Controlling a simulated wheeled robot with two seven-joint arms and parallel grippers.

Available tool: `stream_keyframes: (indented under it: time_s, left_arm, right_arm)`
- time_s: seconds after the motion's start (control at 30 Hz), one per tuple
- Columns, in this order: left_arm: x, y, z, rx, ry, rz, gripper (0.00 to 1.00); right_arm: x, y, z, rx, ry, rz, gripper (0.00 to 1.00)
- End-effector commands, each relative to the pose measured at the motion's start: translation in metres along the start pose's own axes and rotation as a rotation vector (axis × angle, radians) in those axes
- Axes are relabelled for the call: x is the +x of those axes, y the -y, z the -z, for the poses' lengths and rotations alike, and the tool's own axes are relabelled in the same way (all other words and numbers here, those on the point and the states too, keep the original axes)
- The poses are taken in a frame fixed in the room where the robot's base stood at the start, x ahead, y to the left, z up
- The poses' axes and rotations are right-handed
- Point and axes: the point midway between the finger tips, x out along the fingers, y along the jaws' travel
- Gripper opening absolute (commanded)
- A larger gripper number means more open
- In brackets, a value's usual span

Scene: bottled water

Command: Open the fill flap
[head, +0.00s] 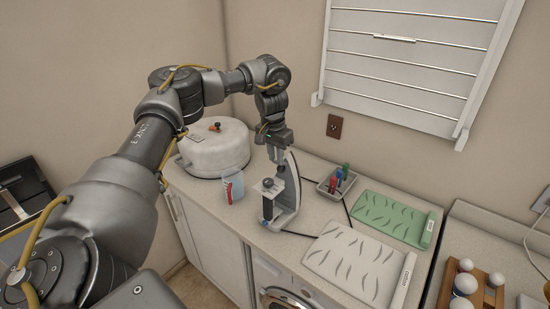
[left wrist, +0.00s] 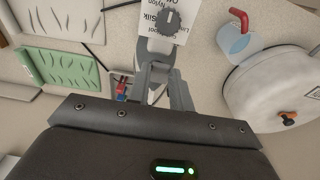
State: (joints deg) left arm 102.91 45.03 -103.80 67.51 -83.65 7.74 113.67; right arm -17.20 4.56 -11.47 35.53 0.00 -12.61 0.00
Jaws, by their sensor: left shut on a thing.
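A grey and white iron (head: 290,208) stands upright on the counter, its dial and fabric label (head: 268,186) facing left. In the left wrist view, the label and dial (left wrist: 171,20) show at the top, just beyond the fingers. My left gripper (head: 279,150) comes down from above onto the iron's upper end and is shut on it. Its two fingers also show in the left wrist view (left wrist: 164,84). The fill flap cannot be made out; the fingers cover that end of the iron. My right gripper is not in view.
A clear cup (head: 234,188) with red on it stands left of the iron. A white domed vessel (head: 214,152) stands behind it. A grey tray (head: 337,186) with small bottles, a green mat (head: 392,218) and a white mat (head: 356,262) lie to the right. A drying rack (head: 410,60) hangs above.

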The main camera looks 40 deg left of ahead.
Motion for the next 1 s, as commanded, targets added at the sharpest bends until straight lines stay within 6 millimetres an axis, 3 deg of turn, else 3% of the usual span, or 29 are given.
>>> stream_keyframes:
  time_s: [0.67,0.7,0.8,0.83,1.0]
  left_arm:
    - [-0.0009,-0.0009,0.0029,0.003,0.045,-0.001,0.00]
    - [-0.0009,-0.0009,0.0029,0.003,0.045,-0.001,0.27]
    - [-0.0008,-0.0007,0.0027,0.002,0.046,-0.001,0.40]
    - [-0.0008,-0.0006,0.0026,0.002,0.046,-0.001,0.44]
    - [-0.0009,-0.0002,0.0023,0.001,0.046,-0.001,0.44]
  right_arm:
    - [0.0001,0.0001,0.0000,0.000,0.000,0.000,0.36]
    - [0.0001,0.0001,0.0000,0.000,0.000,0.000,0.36]
    - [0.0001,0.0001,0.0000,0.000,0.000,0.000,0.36]
    - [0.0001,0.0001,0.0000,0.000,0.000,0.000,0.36]
    - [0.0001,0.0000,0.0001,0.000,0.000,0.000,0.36]
